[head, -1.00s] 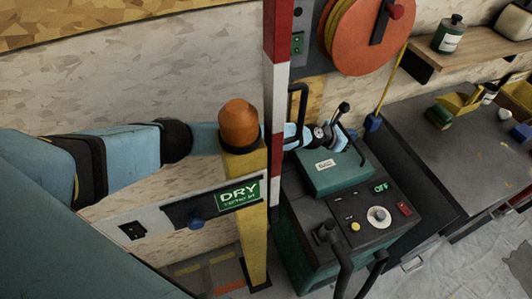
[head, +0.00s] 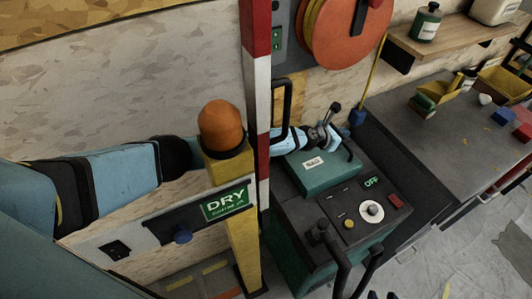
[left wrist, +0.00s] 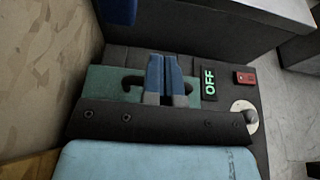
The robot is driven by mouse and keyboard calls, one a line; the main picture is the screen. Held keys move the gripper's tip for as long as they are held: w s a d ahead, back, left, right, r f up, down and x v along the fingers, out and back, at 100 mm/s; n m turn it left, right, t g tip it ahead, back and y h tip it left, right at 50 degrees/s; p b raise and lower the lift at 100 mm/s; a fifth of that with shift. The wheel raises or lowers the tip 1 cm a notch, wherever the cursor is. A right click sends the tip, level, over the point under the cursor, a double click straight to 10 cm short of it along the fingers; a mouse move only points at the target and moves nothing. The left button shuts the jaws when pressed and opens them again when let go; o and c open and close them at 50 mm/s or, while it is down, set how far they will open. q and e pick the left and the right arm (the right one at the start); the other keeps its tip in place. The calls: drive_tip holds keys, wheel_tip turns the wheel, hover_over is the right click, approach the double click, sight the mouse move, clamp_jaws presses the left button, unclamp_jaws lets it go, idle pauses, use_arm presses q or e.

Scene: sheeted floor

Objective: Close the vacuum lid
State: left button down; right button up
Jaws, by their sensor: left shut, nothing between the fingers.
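The vacuum (head: 290,250) is a dark green and black machine right of the yellow post in the head view. Its green lid (head: 318,175), with a pale label, appears to lie low on the body; I cannot tell if it is fully shut. The lid (left wrist: 105,90) and its black handle (left wrist: 130,82) also show in the left wrist view. My left gripper (head: 340,143) is at the lid's back edge. Its blue fingers (left wrist: 165,75) are shut and empty, over the handle's middle; contact is unclear. Only a sliver of what seems my right gripper (head: 380,294) shows at the bottom edge.
A yellow post (head: 243,250) with an orange lamp (head: 221,125) and a red-and-white pole (head: 256,90) stand left of the vacuum, close to my left arm. A grey workbench (head: 440,125) is on the right. An orange hose reel (head: 345,30) hangs behind. Black handles (head: 345,265) rise in front.

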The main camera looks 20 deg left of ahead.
use_arm(q)
drive_tip(key=p+v, duration=0.5)
drive_tip(key=v, duration=0.8)
drive_tip(key=shift+s+a, duration=0.2)
drive_tip(key=shift+s, duration=0.15)
drive_tip(key=shift+r, duration=0.1)
